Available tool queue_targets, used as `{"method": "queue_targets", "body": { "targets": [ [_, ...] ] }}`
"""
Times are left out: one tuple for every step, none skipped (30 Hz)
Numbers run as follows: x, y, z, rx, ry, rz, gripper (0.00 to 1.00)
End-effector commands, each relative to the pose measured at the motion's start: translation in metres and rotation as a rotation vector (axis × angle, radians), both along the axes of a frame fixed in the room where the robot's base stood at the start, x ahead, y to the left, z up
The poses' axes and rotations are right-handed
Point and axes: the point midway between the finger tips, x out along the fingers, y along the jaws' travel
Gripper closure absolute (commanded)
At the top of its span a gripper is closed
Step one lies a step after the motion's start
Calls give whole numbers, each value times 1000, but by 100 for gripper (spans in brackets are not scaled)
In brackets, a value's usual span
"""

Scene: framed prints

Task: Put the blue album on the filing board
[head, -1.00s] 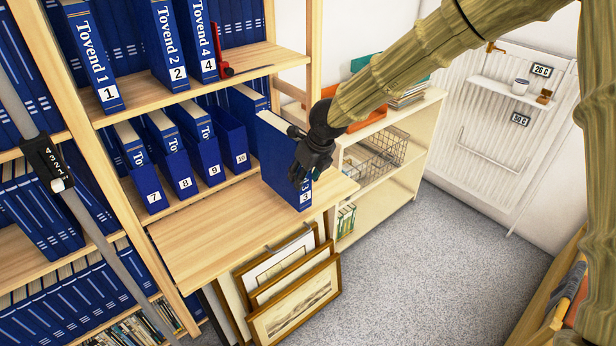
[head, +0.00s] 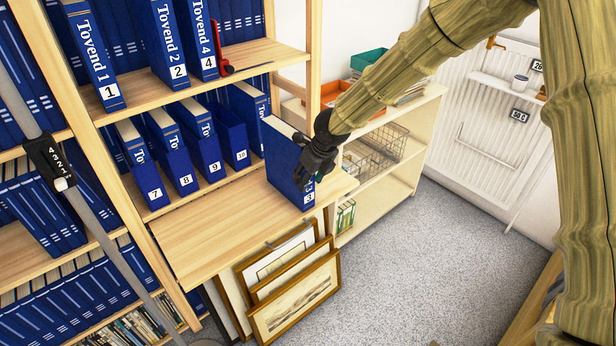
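A blue album (head: 287,165) with a "3" on its spine stands upright on the filing board (head: 210,235), the pale wooden board that juts out from the shelf unit. The album is near the board's right end and appears to rest on it. My gripper (head: 309,170), black, is at the album's upper spine, on its right side. Its fingers overlap the spine in the head view and hide the upper part of it. I cannot tell whether the fingers press on the album or stand apart from it.
Numbered blue albums (head: 180,155) fill the shelf behind the board, with more above. Framed prints (head: 292,285) lean below the board's front edge. A low cream bookcase (head: 385,190) with a wire basket (head: 375,150) stands to the right. Most of the board left of the album is bare.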

Motion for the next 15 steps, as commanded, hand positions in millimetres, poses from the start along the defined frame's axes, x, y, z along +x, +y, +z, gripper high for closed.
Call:
{"method": "queue_targets", "body": {
  "targets": [
    [0,0,0,0,0,0,54],
    [0,0,0,0,0,0,48],
    [0,0,0,0,0,0,41],
    [0,0,0,0,0,0,36],
    [0,0,0,0,0,0,36],
    [0,0,0,0,0,0,36],
    [0,0,0,0,0,0,36],
    [0,0,0,0,0,0,36],
    [0,0,0,0,0,0,36],
    [0,0,0,0,0,0,36],
    [0,0,0,0,0,0,36],
    [0,0,0,0,0,0,36],
    [0,0,0,0,0,0,36],
    [0,0,1,0,0,0,36],
    [-1,0,2,0,0,0,36]
  ]
}}
